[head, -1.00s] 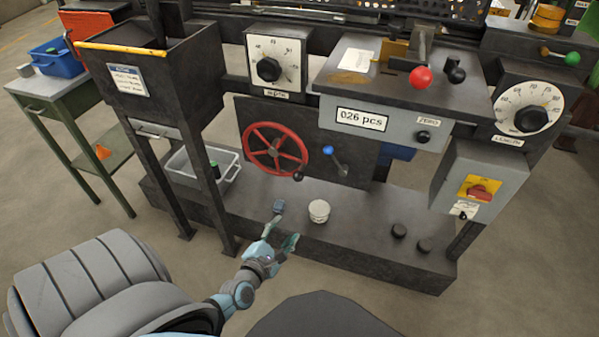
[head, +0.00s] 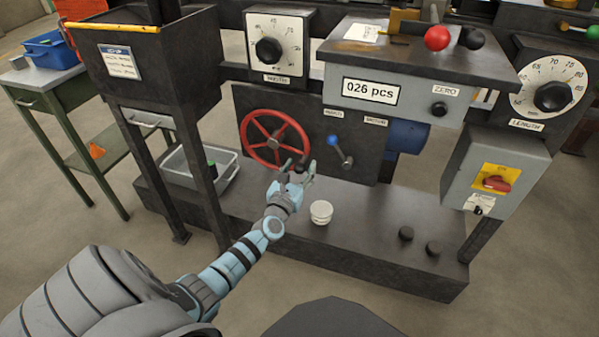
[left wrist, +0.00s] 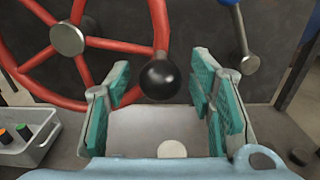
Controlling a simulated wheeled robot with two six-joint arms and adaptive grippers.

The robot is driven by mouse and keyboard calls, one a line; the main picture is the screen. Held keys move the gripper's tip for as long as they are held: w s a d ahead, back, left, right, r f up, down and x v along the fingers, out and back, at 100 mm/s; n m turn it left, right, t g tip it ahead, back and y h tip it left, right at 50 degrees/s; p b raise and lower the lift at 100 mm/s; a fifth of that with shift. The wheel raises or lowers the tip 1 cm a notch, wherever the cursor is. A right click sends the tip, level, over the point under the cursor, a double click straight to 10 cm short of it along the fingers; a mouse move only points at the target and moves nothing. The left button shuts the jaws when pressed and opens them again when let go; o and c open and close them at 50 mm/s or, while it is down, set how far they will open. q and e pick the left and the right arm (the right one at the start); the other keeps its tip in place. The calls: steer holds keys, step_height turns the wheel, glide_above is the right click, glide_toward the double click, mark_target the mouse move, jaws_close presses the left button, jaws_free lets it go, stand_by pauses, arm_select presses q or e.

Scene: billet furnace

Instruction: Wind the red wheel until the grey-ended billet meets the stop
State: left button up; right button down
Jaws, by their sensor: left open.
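The red wheel (head: 273,138) with its spokes is upright on the dark front panel, and fills the upper left of the left wrist view (left wrist: 110,45). Its black knob handle (left wrist: 160,79) is at the wheel's lower right. My left gripper (head: 297,168) is open at the knob. In the left wrist view its teal-padded fingers (left wrist: 162,85) stand on either side of the knob, apart from it as far as I can tell. The grey-ended billet and the stop are not visible. My right gripper is not in view.
A blue-tipped lever (head: 340,150) sits just right of the wheel. A white round pot (head: 321,212) stands on the base ledge near my gripper.

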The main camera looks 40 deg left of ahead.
arm_select(q)
jaws_close()
stand_by(0.4)
